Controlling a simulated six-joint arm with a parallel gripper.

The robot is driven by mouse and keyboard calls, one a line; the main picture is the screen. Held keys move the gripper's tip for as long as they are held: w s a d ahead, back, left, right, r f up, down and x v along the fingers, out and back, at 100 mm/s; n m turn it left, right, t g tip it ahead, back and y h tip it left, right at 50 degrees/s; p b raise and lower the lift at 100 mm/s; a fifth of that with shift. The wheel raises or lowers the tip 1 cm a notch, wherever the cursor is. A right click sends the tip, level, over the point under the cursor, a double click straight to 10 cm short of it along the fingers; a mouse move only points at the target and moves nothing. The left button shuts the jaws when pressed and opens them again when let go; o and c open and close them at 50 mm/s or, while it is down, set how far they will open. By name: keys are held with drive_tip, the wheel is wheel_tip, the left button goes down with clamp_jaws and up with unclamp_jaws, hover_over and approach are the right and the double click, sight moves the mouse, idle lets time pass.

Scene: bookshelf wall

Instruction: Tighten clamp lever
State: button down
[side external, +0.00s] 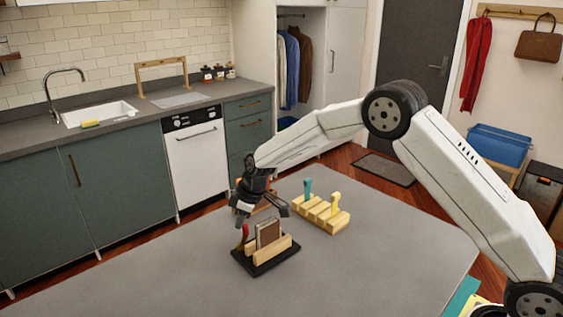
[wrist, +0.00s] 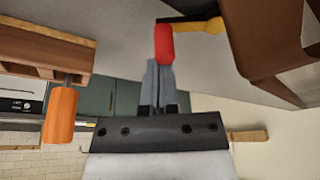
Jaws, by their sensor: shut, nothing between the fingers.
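A clamp with pale wooden jaws (side external: 272,250) stands on a black base (side external: 262,265) on the grey table in the side view. A brown block like a book (side external: 268,233) stands upright between the jaws; a brown surface (wrist: 268,45) fills the upper right of the wrist view. The clamp lever has a red handle (side external: 244,233) at the clamp's left end. In the wrist view the red handle (wrist: 163,43) joins a yellow arm (wrist: 203,27). My gripper (side external: 242,212) is above the lever, its fingers (wrist: 155,65) shut and empty, tips at the handle's end. I cannot tell whether they touch.
A wooden rack (side external: 320,215) with a teal handle (side external: 307,189) and a yellow handle (side external: 335,200) stands behind and right of the clamp. In the wrist view an orange handle (wrist: 61,114) sits by a wooden block (wrist: 45,50) at left. The table's front (side external: 370,280) is clear.

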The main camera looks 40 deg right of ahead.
drive_tip(key=m, duration=0.2)
drive_tip(key=s+m+h, duration=0.1)
drive_tip(key=shift+d+m+t, duration=0.3)
drive_tip(key=shift+d+m, duration=0.1)
drive_tip(key=shift+s+d, duration=0.35)
drive_tip(key=shift+s, duration=0.2)
drive_tip(key=shift+r, duration=0.1)
idle(0.4)
drive_tip(key=v, duration=0.7)
drive_tip(key=shift+s+r, duration=0.15)
drive_tip(key=shift+r, duration=0.15)
drive_tip(key=shift+d, duration=0.1)
drive_tip(key=s+d+f+m, duration=0.1)
drive_tip(key=s+d+m, duration=0.1)
drive_tip(key=s, duration=1.1)
drive_tip(key=s+d+f+m+g+h, duration=0.1)
drive_tip(key=s+d+f+m, duration=0.1)
drive_tip(key=s, duration=1)
drive_tip(key=shift+s+d, duration=0.4)
drive_tip(key=shift+d, duration=0.5)
